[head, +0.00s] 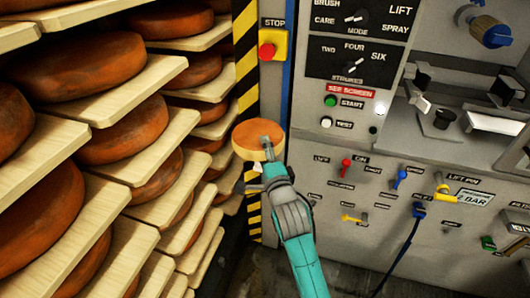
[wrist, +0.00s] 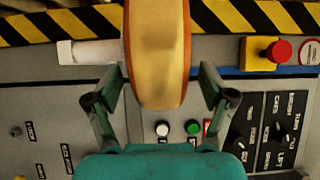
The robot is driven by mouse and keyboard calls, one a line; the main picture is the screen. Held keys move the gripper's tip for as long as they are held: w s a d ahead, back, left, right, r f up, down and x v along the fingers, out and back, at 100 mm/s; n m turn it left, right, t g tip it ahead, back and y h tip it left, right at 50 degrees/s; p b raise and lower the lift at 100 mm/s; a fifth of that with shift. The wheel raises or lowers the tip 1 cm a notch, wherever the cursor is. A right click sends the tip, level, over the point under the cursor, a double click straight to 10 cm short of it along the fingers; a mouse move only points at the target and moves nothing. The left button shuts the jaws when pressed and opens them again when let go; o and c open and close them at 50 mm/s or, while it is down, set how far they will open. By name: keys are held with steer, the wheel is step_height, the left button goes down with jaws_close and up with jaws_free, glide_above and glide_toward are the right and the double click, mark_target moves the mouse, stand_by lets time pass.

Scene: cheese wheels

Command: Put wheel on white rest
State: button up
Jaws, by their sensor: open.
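The cheese wheel (head: 247,136), orange-rinded with a paler face, is in front of the striped post in the head view. In the wrist view the wheel (wrist: 158,55) is seen edge-on between the fingers of my gripper (wrist: 162,80). The gripper is open, with a gap on both sides of the wheel. The white rest (wrist: 88,52) sticks out to the left of the wheel in the wrist view, its near end close to the wheel; I cannot tell if they touch. In the head view my gripper (head: 267,146) overlaps the wheel, and a small white part (head: 254,168) shows just below.
Wooden shelves (head: 135,90) loaded with several cheese wheels fill the left. A grey control panel (head: 350,130) with knobs and coloured levers stands on the right, close to my arm.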

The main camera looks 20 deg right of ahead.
steer(key=shift+s+r, duration=0.1)
steer(key=shift+s, duration=0.05)
steer(key=s, duration=1.1)
steer(key=shift+s+a, duration=0.35)
steer(key=shift+a, duration=0.05)
steer(key=shift+s, duration=0.1)
steer(key=s+f+n+g+y, duration=0.1)
steer(key=s+f+n, duration=0.45)
steer(key=s, duration=0.35)
steer(key=s+f+n+g, duration=0.1)
steer(key=s+f+n, duration=0.3)
steer(key=s+f, duration=0.4)
steer(key=s+r+n+g, duration=0.1)
steer(key=s+n, duration=0.8)
steer(key=s, duration=1.3)
steer(key=shift+s+d, duration=0.4)
